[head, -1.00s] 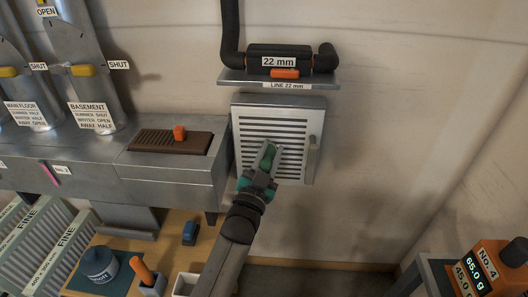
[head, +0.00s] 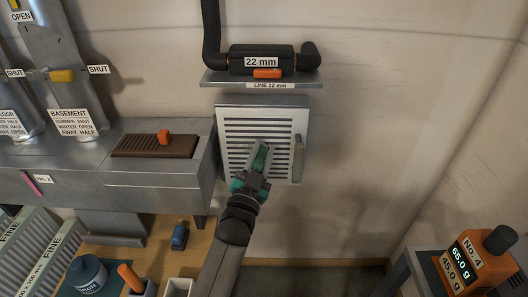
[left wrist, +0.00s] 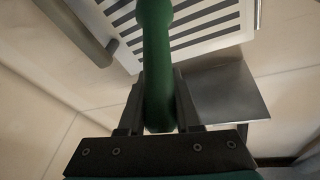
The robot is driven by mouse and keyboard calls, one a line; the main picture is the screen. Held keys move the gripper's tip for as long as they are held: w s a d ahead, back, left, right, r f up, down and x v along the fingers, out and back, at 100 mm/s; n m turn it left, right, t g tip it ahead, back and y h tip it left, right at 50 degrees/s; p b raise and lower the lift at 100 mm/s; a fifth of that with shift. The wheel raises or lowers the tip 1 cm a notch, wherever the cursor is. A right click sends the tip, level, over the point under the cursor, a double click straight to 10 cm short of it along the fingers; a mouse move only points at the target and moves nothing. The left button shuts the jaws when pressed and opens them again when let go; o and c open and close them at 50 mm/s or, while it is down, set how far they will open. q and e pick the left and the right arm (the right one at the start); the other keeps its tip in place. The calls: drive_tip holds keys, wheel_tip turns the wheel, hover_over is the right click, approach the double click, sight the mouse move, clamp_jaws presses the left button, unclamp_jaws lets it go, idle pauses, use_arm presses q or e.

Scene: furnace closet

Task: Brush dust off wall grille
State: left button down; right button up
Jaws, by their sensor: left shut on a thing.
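The wall grille (head: 237,127) is a pale, slatted panel on the wall with a grey upright handle (head: 297,158) at its right side. My left gripper (head: 259,164) is in front of its lower middle, shut on a green-handled tool (head: 261,156). In the left wrist view the green handle (left wrist: 156,60) stands between the fingers (left wrist: 157,108) and runs up over the grille slats (left wrist: 205,22). The tool's far end is out of that view, so bristles and contact with the grille cannot be told. Dust is not distinguishable. My right gripper is not in view.
A shelf (head: 225,82) with a black pipe fitting is above the grille. A metal duct (head: 150,185) with a brown vent (head: 155,146) is at left. Below is a wooden bench (head: 199,243) with small items. A scale (head: 478,265) stands at lower right. The wall right of the grille is clear.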

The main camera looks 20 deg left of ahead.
use_arm(q)
drive_tip(key=shift+s+a+p, duration=0.2)
drive_tip(key=shift+a, duration=0.45)
drive_tip(key=shift+s+a+p, duration=0.2)
drive_tip(key=shift+a, duration=0.5)
drive_tip(key=shift+s+a+p, duration=0.2)
drive_tip(key=shift+a, duration=0.45)
drive_tip(key=shift+w+d, duration=0.2)
drive_tip(key=shift+d, duration=0.55)
drive_tip(key=shift+w+d, duration=0.25)
drive_tip(key=shift+d, duration=0.45)
drive_tip(key=shift+w+d, duration=0.2)
drive_tip(key=shift+d, duration=0.55)
drive_tip(key=shift+a, duration=0.1)
drive_tip(key=shift+s+a+p, duration=0.15)
drive_tip(key=shift+s+a, duration=0.05)
drive_tip(key=shift+a, duration=0.5)
drive_tip(key=shift+s+a+p, duration=0.1)
drive_tip(key=shift+s+a, duration=0.15)
drive_tip(key=shift+a, duration=0.45)
drive_tip(key=shift+s+a+p, duration=0.15)
drive_tip(key=shift+s+a, duration=0.05)
drive_tip(key=shift+a, duration=0.5)
drive_tip(key=shift+w+d, duration=0.1)
drive_tip(key=shift+d, duration=0.05)
